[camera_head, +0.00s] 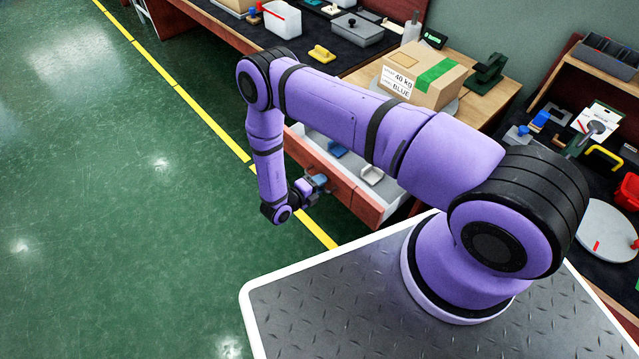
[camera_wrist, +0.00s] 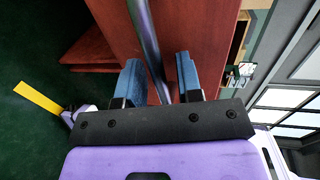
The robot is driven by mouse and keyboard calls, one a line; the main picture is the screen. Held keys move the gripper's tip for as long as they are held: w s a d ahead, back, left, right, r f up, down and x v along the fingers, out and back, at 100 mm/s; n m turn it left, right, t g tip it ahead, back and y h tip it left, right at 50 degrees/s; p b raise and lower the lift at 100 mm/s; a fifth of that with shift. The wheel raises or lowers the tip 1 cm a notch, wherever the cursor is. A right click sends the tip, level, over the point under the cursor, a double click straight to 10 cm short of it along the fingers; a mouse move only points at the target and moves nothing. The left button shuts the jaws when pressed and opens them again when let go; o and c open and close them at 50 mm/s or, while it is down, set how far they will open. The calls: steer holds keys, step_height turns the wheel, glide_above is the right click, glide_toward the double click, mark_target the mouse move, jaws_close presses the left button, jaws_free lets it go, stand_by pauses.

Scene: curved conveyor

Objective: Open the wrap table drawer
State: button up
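The wrap table drawer (camera_head: 345,188) has a reddish wooden front and stands pulled out in the head view. Its pale interior shows, with a blue item (camera_head: 337,149) and a white item (camera_head: 371,174) inside. My gripper (camera_head: 319,181) is at the outer face of the drawer front. In the wrist view, my gripper (camera_wrist: 158,70) has its two blue fingers apart, one on each side of the dark bar handle (camera_wrist: 147,38). Gaps show between the handle and both fingers. The drawer front (camera_wrist: 205,35) lies just beyond the fingertips.
A taped cardboard box (camera_head: 425,76) stands on the wooden table (camera_head: 497,98) above the drawer. A dark bench with a white bin (camera_head: 282,19) is at the back. A cluttered shelf stands at right. Green floor with a yellow line (camera_head: 190,100) is clear at left.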

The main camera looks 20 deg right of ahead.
steer(key=shift+a, duration=0.15)
steer(key=v, duration=1)
steer(key=shift+a, duration=0.25)
steer(key=shift+s+r, duration=0.1)
